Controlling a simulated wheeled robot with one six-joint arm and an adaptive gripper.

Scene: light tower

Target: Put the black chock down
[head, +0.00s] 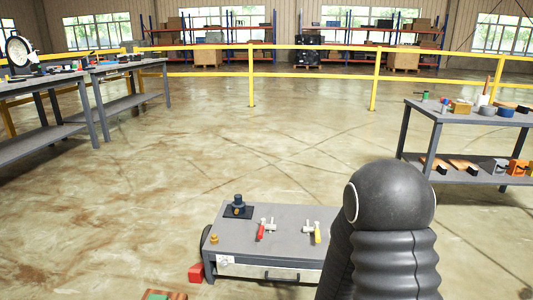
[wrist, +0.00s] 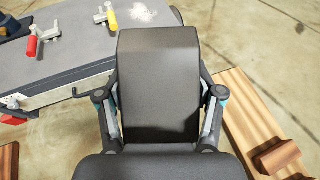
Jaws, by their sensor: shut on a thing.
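The black chock (wrist: 158,70) shows large in the middle of the wrist view, as a dark block with a flat upper face. My gripper (wrist: 160,100) is shut on it, with one finger on each side. In this view the chock overlaps the near edge of a low grey workbench (wrist: 75,60). I cannot tell how high it is above the floor, and its underside is hidden. In the head view my arm blocks the gripper and the chock.
Wooden planks (wrist: 245,105) lie at right in the wrist view.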

